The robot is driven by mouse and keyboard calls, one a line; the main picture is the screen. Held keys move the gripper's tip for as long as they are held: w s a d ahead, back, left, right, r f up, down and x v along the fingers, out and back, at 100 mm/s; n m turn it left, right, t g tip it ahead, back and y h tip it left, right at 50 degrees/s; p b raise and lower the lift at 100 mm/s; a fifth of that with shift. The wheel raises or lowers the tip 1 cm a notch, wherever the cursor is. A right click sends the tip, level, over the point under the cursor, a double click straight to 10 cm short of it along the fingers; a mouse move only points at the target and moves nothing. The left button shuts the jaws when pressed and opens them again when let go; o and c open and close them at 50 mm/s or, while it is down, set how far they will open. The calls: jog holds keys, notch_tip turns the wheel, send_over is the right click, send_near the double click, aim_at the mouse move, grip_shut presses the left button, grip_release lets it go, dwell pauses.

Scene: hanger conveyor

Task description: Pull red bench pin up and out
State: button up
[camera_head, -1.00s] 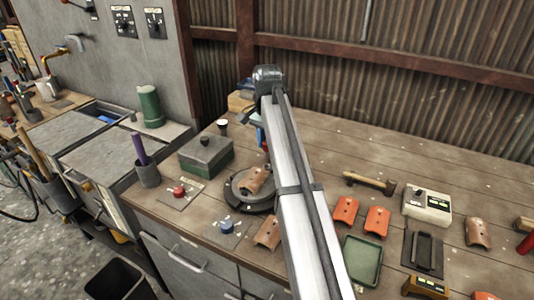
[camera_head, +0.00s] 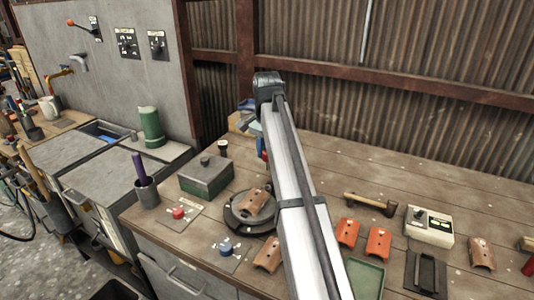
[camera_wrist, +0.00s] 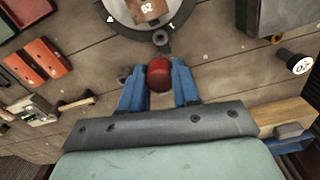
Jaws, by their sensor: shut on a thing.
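The red bench pin (camera_wrist: 159,74) shows its rounded red head in the wrist view. My gripper (camera_wrist: 160,82) has its two blue fingers on either side of the head and is shut on it. The pin's lower part is hidden below the head, so I cannot tell whether it still sits in the bench. In the head view my gripper (camera_head: 262,148) is mostly hidden behind my arm, with only a little blue and red showing beside it.
A round turntable (camera_head: 236,222) carrying a brown curved piece (camera_head: 256,202) stands close to the gripper. A green box (camera_head: 206,177), red button (camera_head: 178,213) and blue knob (camera_head: 226,246) are to the left. Orange curved pieces (camera_head: 378,243) and a hammer (camera_head: 371,203) lie right.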

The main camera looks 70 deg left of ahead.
jog(key=shift+r, duration=1.75)
jog(key=shift+w, duration=0.1)
